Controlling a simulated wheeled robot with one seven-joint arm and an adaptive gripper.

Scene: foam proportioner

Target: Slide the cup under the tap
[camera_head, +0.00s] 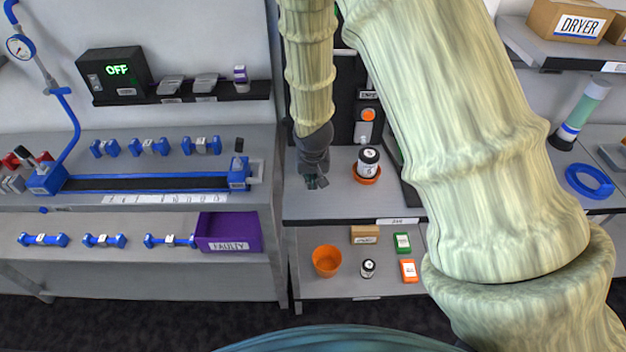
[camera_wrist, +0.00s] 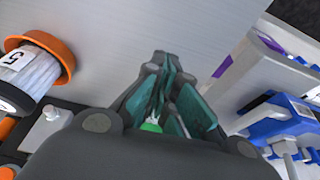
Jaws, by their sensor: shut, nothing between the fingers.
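An orange cup (camera_head: 326,260) stands on the lower shelf. A second orange cup or dish (camera_head: 367,180) is on the upper bench, around the base of a white jar marked 5 (camera_head: 368,160); both also show at upper left in the wrist view, as the orange rim (camera_wrist: 62,54) and the jar (camera_wrist: 28,75). My gripper (camera_head: 317,183) is shut and empty, pointing down over the bench left of the jar and apart from it. Its dark green fingers (camera_wrist: 167,75) are together in the wrist view. I cannot clearly pick out a tap; my arm hides part of the back.
A black unit with an orange button (camera_head: 368,114) stands behind the jar. A blue rig (camera_head: 150,182) and blue fittings (camera_head: 149,146) fill the left bench. A purple FAULTY bin (camera_head: 228,233) sits below. Bare bench surrounds the gripper's front side.

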